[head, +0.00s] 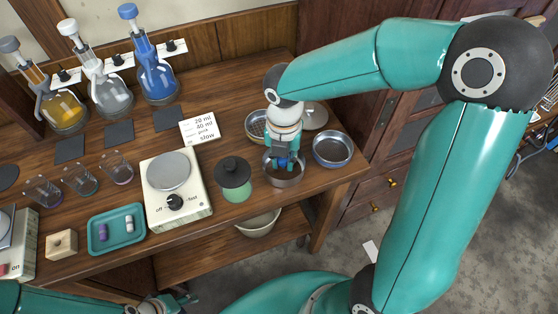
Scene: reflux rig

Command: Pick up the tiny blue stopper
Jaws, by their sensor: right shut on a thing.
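The tiny blue stopper (282,163) shows as a small dark blue patch between the fingers of my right gripper (283,165). The gripper points down, its fingers inside or just above a round metal dish (285,182) near the bench's right end. It is shut on the stopper; the fingers hide most of it, and I cannot tell whether it touches the dish bottom. My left gripper (180,301) is low in the picture, in front of the bench and far from the stopper; its finger opening is unclear.
A dish with blue-grey contents (332,149) stands right of the gripper, a yellowish sieve-like dish (256,126) behind left. A dark-lidded green jar (235,179) is close on the left, beside a stirrer plate (176,187). Stoppered flasks (157,81) stand at the back left.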

